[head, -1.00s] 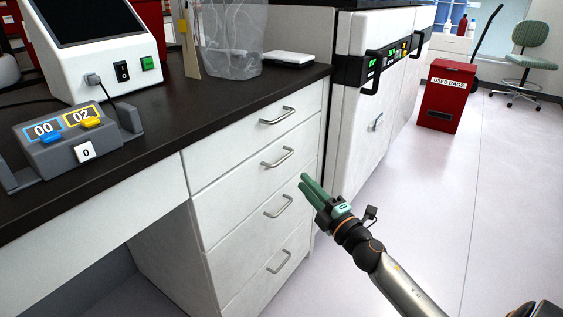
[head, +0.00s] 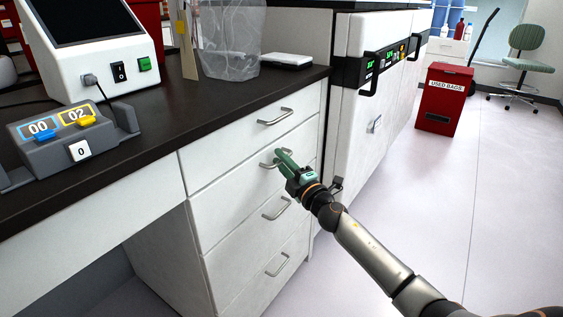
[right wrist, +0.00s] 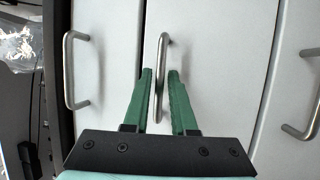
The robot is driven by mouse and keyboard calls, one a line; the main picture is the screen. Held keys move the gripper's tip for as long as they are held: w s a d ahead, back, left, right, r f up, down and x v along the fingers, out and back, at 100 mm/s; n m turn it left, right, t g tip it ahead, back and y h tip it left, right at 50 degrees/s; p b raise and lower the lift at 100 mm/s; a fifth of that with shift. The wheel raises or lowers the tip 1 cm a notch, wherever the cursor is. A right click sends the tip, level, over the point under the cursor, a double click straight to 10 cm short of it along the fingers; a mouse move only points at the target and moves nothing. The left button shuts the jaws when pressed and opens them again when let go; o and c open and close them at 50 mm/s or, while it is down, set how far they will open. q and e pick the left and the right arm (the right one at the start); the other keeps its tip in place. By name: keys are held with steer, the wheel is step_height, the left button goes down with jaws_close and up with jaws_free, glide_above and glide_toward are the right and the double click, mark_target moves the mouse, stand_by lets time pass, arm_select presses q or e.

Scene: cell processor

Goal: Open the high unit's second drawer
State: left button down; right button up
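The white drawer unit (head: 240,218) stands under the dark counter, its stacked drawers each with a metal bar handle. The second drawer from the top (head: 223,188) looks shut. My right gripper (head: 281,156) is at that drawer's handle (head: 265,165) and hides part of it. In the right wrist view, the green fingers (right wrist: 160,75) are open, one on each side of the second drawer's handle (right wrist: 162,50), with visible gaps. My left gripper is not in view.
The top drawer handle (head: 275,116) and third drawer handle (head: 277,208) lie close above and below. A white cabinet (head: 360,110) stands to the right. A red bin (head: 444,100) is farther off.

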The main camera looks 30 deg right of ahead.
jaws_close()
stand_by(1.4)
